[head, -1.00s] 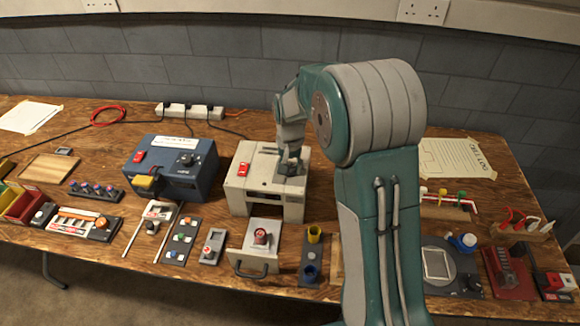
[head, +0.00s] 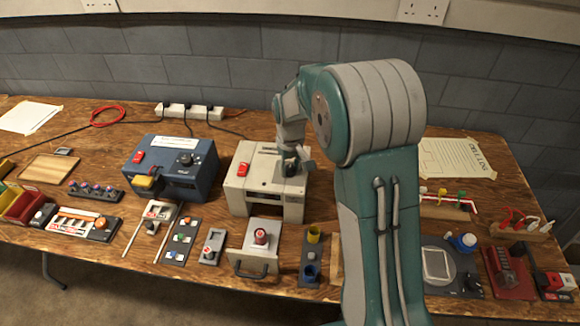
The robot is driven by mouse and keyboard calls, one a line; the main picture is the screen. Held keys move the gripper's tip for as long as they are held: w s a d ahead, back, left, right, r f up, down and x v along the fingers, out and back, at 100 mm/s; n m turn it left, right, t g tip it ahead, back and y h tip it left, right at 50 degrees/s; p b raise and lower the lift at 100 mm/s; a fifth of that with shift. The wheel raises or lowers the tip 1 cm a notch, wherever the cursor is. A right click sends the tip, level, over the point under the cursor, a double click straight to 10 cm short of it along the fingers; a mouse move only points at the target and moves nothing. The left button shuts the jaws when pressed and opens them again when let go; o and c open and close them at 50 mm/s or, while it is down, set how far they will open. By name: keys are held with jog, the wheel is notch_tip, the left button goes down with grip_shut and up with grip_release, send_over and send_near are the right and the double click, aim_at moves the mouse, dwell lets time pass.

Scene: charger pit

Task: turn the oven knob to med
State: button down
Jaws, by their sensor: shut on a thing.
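The oven appears to be the cream box (head: 240,200) in the middle of the bench, with a red switch (head: 243,169) on the left of its top. My gripper (head: 291,168) is over the right part of its top, shut on the knob there. The knob is mostly hidden by the fingers, and its pointer and any setting marks cannot be read. A blue box (head: 195,178) to the left has a black dial (head: 186,159) and a red switch on its top.
Several small panels line the bench's front edge. A power strip (head: 190,110) and cables lie behind. My arm hides the bench right of the cream box.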

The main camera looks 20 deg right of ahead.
aim_at(289, 168)
jog(key=shift+f, duration=0.1)
dwell(0.4)
jog(key=shift+c, duration=1.3)
grip_release()
jog(key=shift+w, duration=0.1)
notch_tip(289, 168, up, 12)
jog(key=shift+a, duration=0.1)
jog(key=s+r+m+t, duration=0.1)
jog(key=s+r+t, duration=0.1)
jog(key=s, duration=1.1)
jog(key=s+r+m+t, duration=0.2)
jog(key=s+r, duration=0.3)
jog(key=s, duration=0.9)
jog(key=shift+s+d+m+t, duration=0.2)
jog(key=shift+s+m+t, duration=0.1)
jog(key=shift+t, duration=0.5)
